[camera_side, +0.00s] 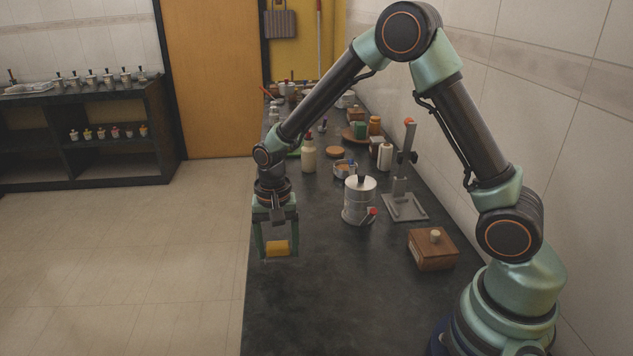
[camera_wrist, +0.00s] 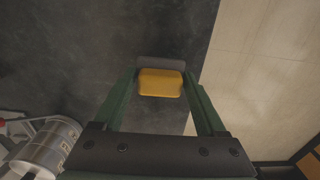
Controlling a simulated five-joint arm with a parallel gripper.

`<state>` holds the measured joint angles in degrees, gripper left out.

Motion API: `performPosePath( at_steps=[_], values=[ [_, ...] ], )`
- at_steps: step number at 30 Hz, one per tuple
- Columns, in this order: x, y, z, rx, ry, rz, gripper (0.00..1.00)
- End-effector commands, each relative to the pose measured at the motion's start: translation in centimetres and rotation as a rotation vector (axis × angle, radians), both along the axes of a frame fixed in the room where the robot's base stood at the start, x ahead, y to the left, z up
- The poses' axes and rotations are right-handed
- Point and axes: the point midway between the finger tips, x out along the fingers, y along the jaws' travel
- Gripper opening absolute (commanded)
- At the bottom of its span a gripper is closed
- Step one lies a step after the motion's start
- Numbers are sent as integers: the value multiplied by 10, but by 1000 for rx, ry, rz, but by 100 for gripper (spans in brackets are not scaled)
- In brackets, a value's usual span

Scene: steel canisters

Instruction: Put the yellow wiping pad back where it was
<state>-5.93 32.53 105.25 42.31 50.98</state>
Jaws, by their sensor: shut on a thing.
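The yellow wiping pad (camera_side: 277,248) is held between the fingers of my gripper (camera_side: 279,250) in the side view. The gripper is shut on it and points down near the left edge of the dark worktop. In the wrist view the yellow pad (camera_wrist: 160,83) sits between the two green fingers of my gripper (camera_wrist: 159,90), with dark worktop behind it and pale floor to its right. How high the pad is above the worktop is hard to tell.
A steel canister (camera_side: 359,200) with a red-tipped part stands right of the gripper. The front worktop (camera_side: 330,300) is clear.

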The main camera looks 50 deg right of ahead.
Motion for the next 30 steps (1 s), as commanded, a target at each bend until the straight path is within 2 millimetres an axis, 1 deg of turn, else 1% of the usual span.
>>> performPosePath(
  at_steps=[4,9,11,23,24,25,26,30],
  values=[
    [0,0,-11,0,1,0,22],
    [0,0,-34,0,1,0,22],
    [0,0,-39,-1,1,0,22],
    [0,0,-44,0,-1,0,22],
    [0,0,-45,0,-1,0,78],
    [0,0,-45,0,-1,0,89],
    [0,0,-44,0,-1,0,100],
    [0,0,-44,0,-1,0,100]
  ],
)
